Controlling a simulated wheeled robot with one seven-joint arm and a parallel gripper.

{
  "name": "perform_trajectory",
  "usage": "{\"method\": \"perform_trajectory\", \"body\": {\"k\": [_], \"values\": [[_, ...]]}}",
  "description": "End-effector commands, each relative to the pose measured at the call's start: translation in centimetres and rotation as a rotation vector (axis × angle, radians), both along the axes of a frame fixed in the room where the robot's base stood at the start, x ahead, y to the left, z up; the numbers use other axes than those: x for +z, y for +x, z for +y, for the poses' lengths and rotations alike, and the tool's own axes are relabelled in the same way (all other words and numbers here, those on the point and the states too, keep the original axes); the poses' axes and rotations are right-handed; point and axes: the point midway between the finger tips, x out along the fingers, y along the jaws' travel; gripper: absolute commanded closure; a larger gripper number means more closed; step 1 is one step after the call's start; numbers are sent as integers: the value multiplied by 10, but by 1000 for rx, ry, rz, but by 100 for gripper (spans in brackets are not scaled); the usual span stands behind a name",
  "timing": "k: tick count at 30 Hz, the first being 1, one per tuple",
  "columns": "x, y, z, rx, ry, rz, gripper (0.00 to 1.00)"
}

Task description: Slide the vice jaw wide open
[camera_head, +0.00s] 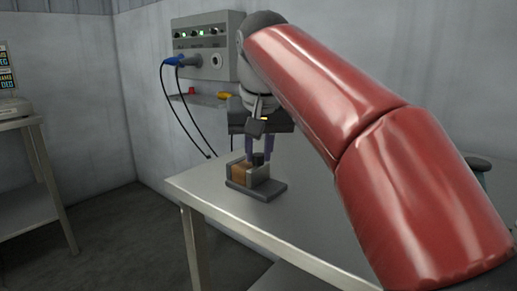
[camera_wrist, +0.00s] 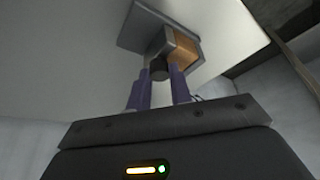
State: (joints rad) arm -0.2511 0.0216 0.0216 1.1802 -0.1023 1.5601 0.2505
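The vice (camera_head: 272,189) is a small grey vice with a flat dark base on the metal table, near its left corner. A brown wooden-looking block (camera_head: 241,172) sits at its left side, beside a grey jaw (camera_head: 258,174). A dark round knob (camera_head: 258,158) stands up at the jaw. My gripper (camera_head: 258,160) points down over the vice, its two purple fingers on either side of the knob. In the wrist view the knob (camera_wrist: 159,70) lies between the fingertips (camera_wrist: 160,74). I cannot tell whether they press on it.
The metal table (camera_head: 210,188) has bare space around the vice. A grey control box (camera_head: 205,45) with blue-plugged cables hangs on the wall behind. Below it, a small shelf (camera_head: 205,99) carries a red and a yellow item. A second table (camera_head: 25,165) with a display device stands at the left.

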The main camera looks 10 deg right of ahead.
Motion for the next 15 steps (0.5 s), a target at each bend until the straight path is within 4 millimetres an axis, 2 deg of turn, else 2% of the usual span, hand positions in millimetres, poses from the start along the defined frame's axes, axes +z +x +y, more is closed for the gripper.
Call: {"method": "perform_trajectory", "body": {"k": [1,3,4,10,15], "values": [[0,0,0,0,0,0,90],[0,0,0,0,0,0,99],[0,0,0,0,0,0,100],[0,-1,-1,0,0,0,100],[2,-9,-9,0,-1,0,100]]}}
